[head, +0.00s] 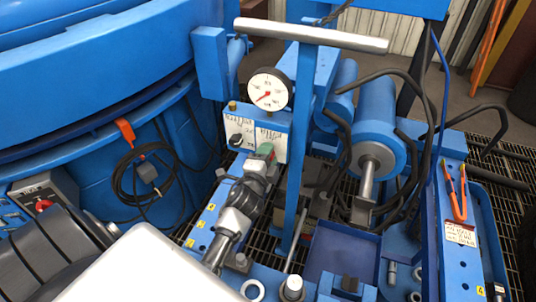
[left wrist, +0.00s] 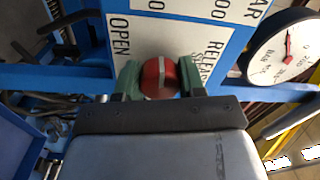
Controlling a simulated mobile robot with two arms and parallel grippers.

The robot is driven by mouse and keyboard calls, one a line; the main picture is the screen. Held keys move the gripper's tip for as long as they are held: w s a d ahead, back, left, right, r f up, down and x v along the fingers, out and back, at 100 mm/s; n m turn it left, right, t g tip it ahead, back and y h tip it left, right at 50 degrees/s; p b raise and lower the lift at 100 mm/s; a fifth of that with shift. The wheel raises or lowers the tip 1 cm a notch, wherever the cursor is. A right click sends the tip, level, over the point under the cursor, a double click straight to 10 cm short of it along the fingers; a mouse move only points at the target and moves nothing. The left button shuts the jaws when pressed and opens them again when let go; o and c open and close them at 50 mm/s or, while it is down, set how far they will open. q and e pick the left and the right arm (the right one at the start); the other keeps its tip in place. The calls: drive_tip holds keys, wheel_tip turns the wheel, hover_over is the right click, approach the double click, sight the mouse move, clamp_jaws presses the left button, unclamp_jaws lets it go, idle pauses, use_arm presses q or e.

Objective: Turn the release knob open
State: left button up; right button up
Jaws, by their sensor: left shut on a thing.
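The release knob (left wrist: 152,78) is red with a pale stripe and sits on a white label plate in the left wrist view. The stripe runs roughly up and down in that picture. The word OPEN is printed on the plate (left wrist: 120,24) to the left of the knob, and RELEASE is printed at its right. My left gripper (left wrist: 160,80) has green fingertips on both sides of the knob and is shut on it. In the head view my left gripper (head: 265,151) is at the plate (head: 272,133), and its fingertips hide the knob. My right gripper is not in view.
A round pressure gauge (head: 269,90) stands just above the plate. A blue post with a grey crossbar (head: 310,36) rises close to the right of my left gripper. Blue cylinders (head: 376,115) and black hoses are farther right.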

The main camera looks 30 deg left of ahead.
use_arm(q)
drive_tip(key=shift+n, duration=0.3)
drive_tip(key=o, duration=0.9)
drive_tip(key=shift+s, duration=0.1)
drive_tip(key=v, duration=1)
drive_tip(key=shift+s+d, duration=0.1)
drive_tip(key=shift+s, duration=0.2)
drive_tip(key=shift+s+f, duration=0.1)
drive_tip(key=shift+f, duration=0.05)
